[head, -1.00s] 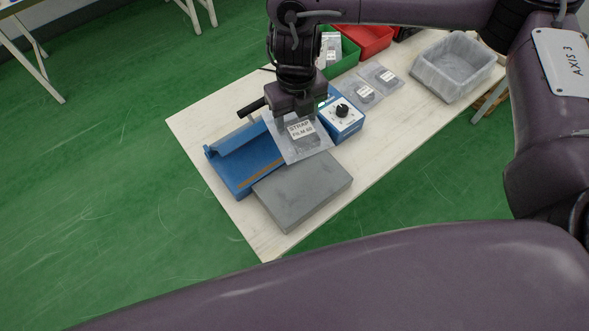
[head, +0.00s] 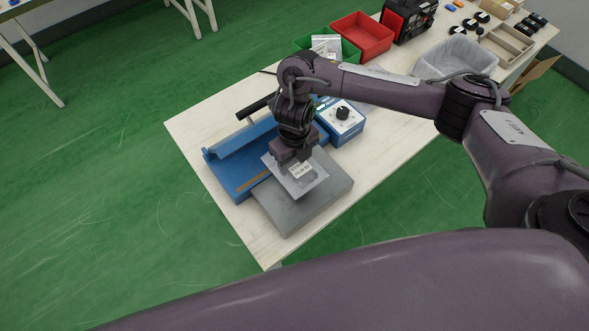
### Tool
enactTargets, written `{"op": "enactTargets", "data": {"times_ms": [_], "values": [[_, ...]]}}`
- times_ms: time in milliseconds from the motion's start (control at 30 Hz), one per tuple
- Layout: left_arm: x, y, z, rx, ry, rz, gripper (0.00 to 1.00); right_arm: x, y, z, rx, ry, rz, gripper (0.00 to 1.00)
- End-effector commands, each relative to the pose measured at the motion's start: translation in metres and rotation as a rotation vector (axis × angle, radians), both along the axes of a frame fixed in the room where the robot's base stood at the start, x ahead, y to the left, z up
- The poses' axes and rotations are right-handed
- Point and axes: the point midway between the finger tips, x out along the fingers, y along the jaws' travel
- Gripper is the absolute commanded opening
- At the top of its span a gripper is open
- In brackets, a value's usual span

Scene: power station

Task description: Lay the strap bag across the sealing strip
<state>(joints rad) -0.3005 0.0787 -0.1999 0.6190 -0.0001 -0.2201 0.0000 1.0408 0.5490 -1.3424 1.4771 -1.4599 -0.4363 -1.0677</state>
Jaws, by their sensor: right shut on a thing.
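The strap bag (head: 301,181), a clear bag with a white label, hangs from my right gripper (head: 292,158). The gripper is shut on its upper edge. The bag is over the grey block (head: 320,200) in front of the sealer; I cannot tell whether it touches the block. The blue sealer (head: 228,172) lies on the table with its black handle raised. The brown sealing strip (head: 253,182) shows just left of the bag; the rest of it is hidden behind the bag and gripper. My left arm crosses the bottom of the view, but its gripper is not seen.
A control box with a black knob (head: 343,113) stands right of my gripper. A green bin (head: 348,50), a red bin (head: 362,35) and a clear tub (head: 455,58) stand farther back. The table's left corner (head: 190,125) is bare.

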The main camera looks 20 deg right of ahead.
Motion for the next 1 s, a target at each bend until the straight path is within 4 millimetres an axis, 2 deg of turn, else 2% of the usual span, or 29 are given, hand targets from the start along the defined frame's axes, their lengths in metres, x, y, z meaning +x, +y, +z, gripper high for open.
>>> {"op": "enactTargets", "data": {"times_ms": [133, 333, 800, 833, 1000], "values": [[0.0, 0.001, -0.005, 0.002, 0.0, 0.001, 0.36, 0.0, 0.0, -0.012, 0.001, 0.001, -0.001, 0.33], [0.0, 0.002, -0.018, 0.002, 0.0, 0.001, 0.36, -0.001, 0.001, -0.042, 0.001, 0.003, -0.002, 0.33], [0.001, 0.002, -0.023, 0.002, -0.001, 0.0, 0.36, 0.0, 0.0, -0.05, -0.001, -0.001, 0.0, 0.33], [0.001, 0.002, -0.021, 0.002, -0.001, 0.0, 0.36, 0.0, 0.0, -0.048, -0.001, -0.001, 0.0, 0.58], [0.001, 0.001, -0.021, 0.002, -0.001, 0.0, 0.36, 0.0, 0.0, -0.048, -0.001, 0.0, 0.0, 0.77]]}}
